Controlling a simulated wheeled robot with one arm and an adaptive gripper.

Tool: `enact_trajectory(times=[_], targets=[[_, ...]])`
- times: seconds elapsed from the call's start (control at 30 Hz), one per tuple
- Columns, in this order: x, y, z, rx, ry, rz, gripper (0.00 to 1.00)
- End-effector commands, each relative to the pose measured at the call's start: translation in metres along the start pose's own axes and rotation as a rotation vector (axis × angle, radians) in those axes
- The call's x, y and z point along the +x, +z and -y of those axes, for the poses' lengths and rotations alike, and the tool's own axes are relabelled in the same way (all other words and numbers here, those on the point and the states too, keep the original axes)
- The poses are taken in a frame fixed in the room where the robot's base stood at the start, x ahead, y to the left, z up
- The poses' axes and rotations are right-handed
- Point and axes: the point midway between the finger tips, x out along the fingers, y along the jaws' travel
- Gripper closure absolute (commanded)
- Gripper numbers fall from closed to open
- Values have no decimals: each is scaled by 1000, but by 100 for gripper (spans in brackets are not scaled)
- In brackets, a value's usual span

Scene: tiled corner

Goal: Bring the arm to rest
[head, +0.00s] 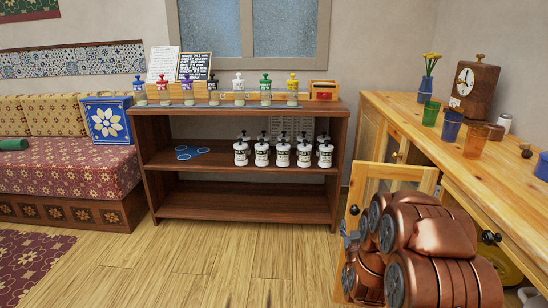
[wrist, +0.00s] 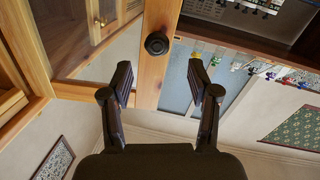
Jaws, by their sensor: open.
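My arm (head: 430,250), with copper-coloured links, is folded at the lower right of the head view, in front of the wooden counter. In the wrist view my gripper (wrist: 160,78) is open, with its two dark fingers apart and nothing between them. A dark round knob (wrist: 157,43) on a pale wooden door edge shows just beyond the fingertips. I cannot tell how far it is from them; no contact shows. In the head view the gripper is mostly hidden by the arm.
An open cabinet door (head: 408,175) stands out from the counter (head: 430,118), right behind my arm. Cups and a clock (head: 473,84) stand on the counter. A dark shelf (head: 240,201) holds white bottles and coloured pump bottles. The floor (head: 220,262) in front is clear.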

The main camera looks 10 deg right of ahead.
Motion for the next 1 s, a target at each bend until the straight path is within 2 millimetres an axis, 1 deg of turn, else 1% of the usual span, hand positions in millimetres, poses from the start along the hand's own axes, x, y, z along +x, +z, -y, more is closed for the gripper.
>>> enact_trajectory(times=[0.03,0.17,0.27,0.47,0.67,0.77,0.97,1.0], targets=[[-1,-13,0,5,-10,12,40],[-8,-35,8,23,-55,102,40],[-19,-55,15,35,-100,188,40],[-52,-86,28,53,-184,377,40],[-98,-122,35,58,-257,559,40],[-126,-138,37,56,-290,655,40],[-188,-174,33,42,-347,842,40],[-202,-181,31,38,-356,880,40]])
